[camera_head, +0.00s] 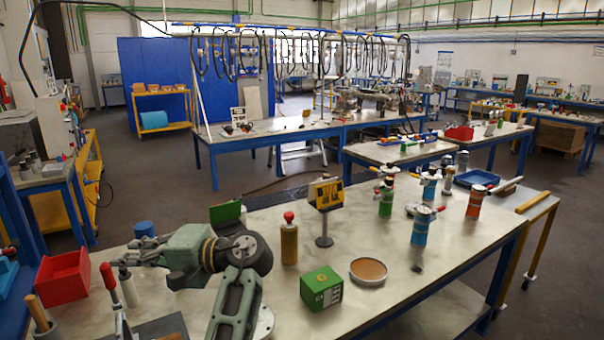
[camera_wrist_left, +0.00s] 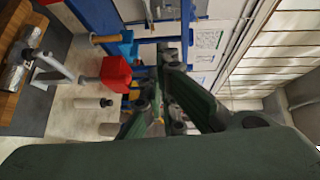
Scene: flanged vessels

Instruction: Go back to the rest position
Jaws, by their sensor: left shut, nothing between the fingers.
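My left gripper (camera_head: 132,259) is grey-green and reaches to the left above the near left part of the table (camera_head: 440,262). It is shut and empty. In the left wrist view its dark fingers (camera_wrist_left: 170,70) come together with nothing between them. The right gripper is not in view. Several flanged vessels stand upright at the right of the table, apart from my gripper: a green one (camera_head: 386,200), a blue one (camera_head: 421,230) and an orange one (camera_head: 475,204).
A red bin (camera_head: 63,278) and a red-topped clamp (camera_head: 108,283) stand left of my gripper. A brown bottle with a red top (camera_head: 289,243), a green box (camera_head: 321,288), a round dish (camera_head: 368,271) and a yellow sign (camera_head: 325,193) stand to its right.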

